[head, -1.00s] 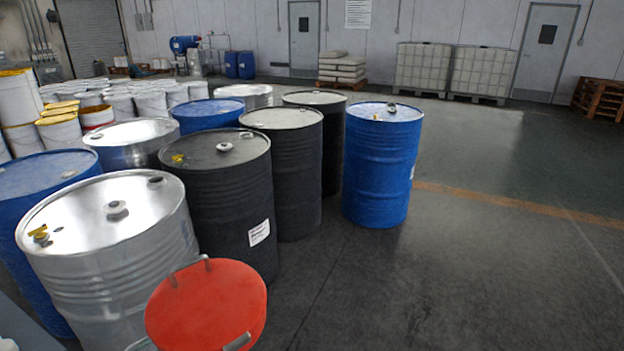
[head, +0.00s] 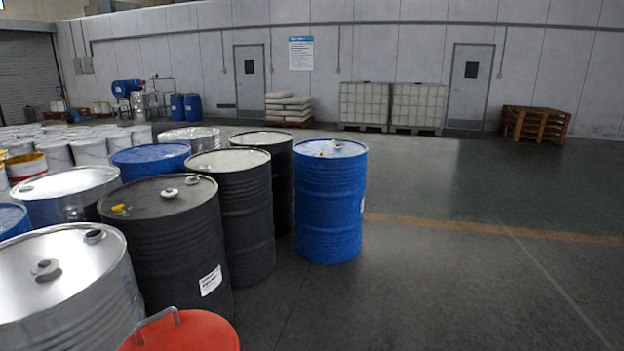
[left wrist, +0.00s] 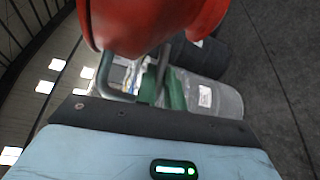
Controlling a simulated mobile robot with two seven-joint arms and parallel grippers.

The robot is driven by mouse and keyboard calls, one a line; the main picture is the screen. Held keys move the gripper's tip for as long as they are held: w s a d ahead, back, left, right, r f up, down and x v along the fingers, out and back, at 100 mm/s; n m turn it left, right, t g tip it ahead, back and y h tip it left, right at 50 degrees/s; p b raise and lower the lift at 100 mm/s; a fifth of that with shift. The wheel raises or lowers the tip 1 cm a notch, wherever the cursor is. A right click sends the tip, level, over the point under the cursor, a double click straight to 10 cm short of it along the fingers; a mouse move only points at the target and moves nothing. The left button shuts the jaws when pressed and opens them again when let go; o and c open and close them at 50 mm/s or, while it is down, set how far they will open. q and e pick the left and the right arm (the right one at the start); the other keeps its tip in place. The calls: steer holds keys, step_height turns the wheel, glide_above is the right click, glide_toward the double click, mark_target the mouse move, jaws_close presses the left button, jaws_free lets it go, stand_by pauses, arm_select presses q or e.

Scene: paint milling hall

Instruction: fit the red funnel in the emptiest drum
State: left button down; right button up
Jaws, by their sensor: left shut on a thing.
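The red funnel (head: 185,334) shows at the bottom edge of the head view, cut off by it, with a grey handle on its rim. In the left wrist view the red funnel (left wrist: 150,22) fills the top. My left gripper (left wrist: 156,84), with green fingers, is shut on the funnel's handle. Drums stand at the left: a silver drum (head: 60,285), a black drum with a white label (head: 165,240), further black drums (head: 240,205) behind it, and a blue drum (head: 330,205) standing at the right of the group. Their fill levels cannot be seen. My right gripper is out of view.
More drums, silver (head: 66,184) and blue (head: 150,160), and white pails (head: 90,150) crowd the left. The floor to the right is clear. White tanks (head: 415,107), sacks on a pallet (head: 288,106) and wooden pallets (head: 535,124) stand along the far wall.

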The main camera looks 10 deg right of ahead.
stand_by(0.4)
arm_select(q)
steer(key=shift+s+f, duration=0.2)
steer(key=shift+f, duration=0.5)
